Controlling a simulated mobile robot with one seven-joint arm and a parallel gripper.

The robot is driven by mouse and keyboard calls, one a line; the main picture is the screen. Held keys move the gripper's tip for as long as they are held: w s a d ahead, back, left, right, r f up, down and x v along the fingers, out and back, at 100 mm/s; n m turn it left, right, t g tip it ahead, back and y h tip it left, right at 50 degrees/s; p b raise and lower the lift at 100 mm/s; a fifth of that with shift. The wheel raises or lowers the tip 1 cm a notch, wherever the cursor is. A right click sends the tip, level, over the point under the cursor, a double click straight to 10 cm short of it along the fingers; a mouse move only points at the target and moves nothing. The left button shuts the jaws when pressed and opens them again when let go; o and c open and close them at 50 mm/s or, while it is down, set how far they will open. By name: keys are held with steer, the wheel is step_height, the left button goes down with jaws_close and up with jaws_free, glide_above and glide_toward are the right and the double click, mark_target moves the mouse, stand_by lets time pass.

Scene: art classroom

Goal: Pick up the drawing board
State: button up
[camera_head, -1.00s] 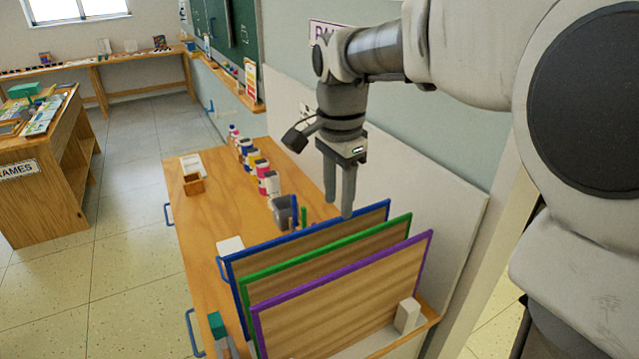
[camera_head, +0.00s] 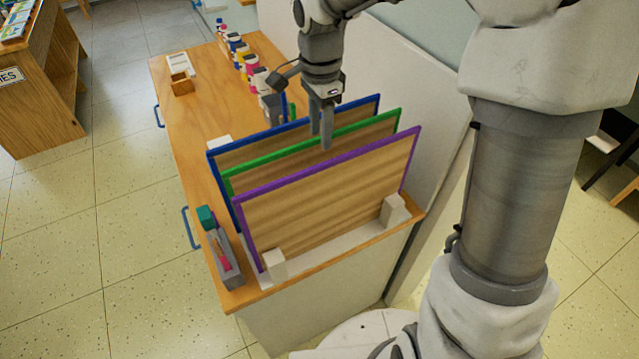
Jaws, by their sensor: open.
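Three drawing boards stand upright one behind another near the front end of a wooden counter. The nearest is a purple-framed board (camera_head: 330,205) with a bare wood face. Behind it are a green-framed board (camera_head: 365,128) and a blue-framed board (camera_head: 260,150), both partly hidden. My gripper (camera_head: 321,140) points down at the boards' top edges, its two fingers apart and nothing held. In the picture its fingertips overlap the green and blue boards, just above the purple top edge. I cannot tell whether they touch any board.
Two pale blocks, left (camera_head: 275,264) and right (camera_head: 392,209), stand at the purple board's lower corners. A grey tray (camera_head: 228,268) sits on the counter (camera_head: 190,120) at left. Paint bottles (camera_head: 250,75) line the back by the wall.

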mark_target(319, 154)
steer(key=shift+s+a+f, duration=0.1)
steer(key=shift+s+f, duration=0.05)
steer(key=shift+f, duration=3.2)
jaws_close()
steer(key=shift+r, duration=0.1)
